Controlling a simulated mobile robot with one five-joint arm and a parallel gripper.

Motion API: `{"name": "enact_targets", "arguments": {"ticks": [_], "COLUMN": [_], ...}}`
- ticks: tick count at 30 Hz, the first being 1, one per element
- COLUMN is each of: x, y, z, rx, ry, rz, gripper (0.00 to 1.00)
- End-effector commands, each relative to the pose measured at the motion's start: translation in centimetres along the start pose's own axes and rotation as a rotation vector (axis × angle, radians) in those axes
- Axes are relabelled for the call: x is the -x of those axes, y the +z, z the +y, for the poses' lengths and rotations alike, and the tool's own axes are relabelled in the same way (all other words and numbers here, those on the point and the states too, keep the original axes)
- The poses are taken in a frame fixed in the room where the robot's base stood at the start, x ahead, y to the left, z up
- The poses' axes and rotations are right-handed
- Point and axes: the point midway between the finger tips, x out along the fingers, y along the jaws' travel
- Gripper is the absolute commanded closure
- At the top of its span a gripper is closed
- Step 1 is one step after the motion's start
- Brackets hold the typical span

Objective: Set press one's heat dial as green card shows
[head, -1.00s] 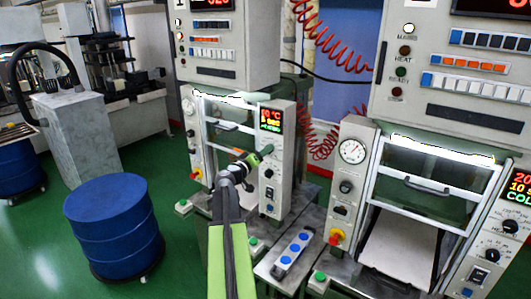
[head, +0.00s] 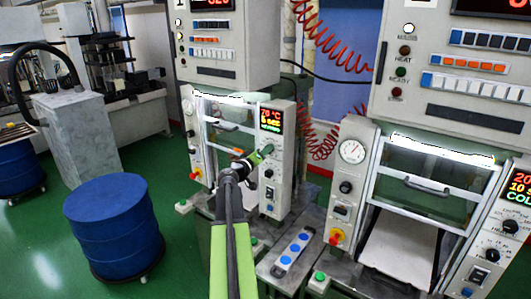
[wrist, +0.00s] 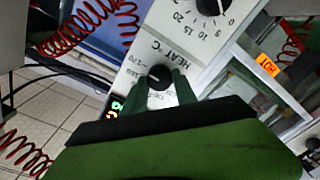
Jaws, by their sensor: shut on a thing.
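The left press (head: 278,185) has a narrow front panel with a small display (head: 271,120) that seems to read 70 °C, 5 sec and a green word too small to be sure of. In the wrist view its black heat dial (wrist: 157,76), beside the upside-down print "HEAT °C", sits between the two fingers of my gripper (wrist: 160,86). My gripper (head: 262,154) is shut on this dial, and it covers the dial in the head view. Part of the dial's scale is hidden behind the fingers. I see no green card in either view.
A second black dial (wrist: 212,4) with a numbered scale is close by. An orange HOT label (wrist: 267,65) is on the press frame. Red coiled hoses (wrist: 85,25) hang beside the panel. Another press (head: 420,190) stands at right, a blue drum (head: 115,230) at left.

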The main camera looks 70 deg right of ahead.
Motion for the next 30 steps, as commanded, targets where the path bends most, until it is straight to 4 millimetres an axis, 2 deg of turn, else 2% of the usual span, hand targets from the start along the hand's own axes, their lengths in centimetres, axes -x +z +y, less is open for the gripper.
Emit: {"name": "enact_targets", "arguments": {"ticks": [8, 21, 30], "x": [0.01, 0.02, 0.02], "y": [-0.03, -0.05, -0.04], "z": [0.01, -0.03, -0.05], "rx": [0.068, 0.357, 0.489], "ry": [-0.002, -0.011, -0.015], "rz": [-0.002, -0.011, -0.015], "gripper": [1.0, 1.0, 1.0]}}
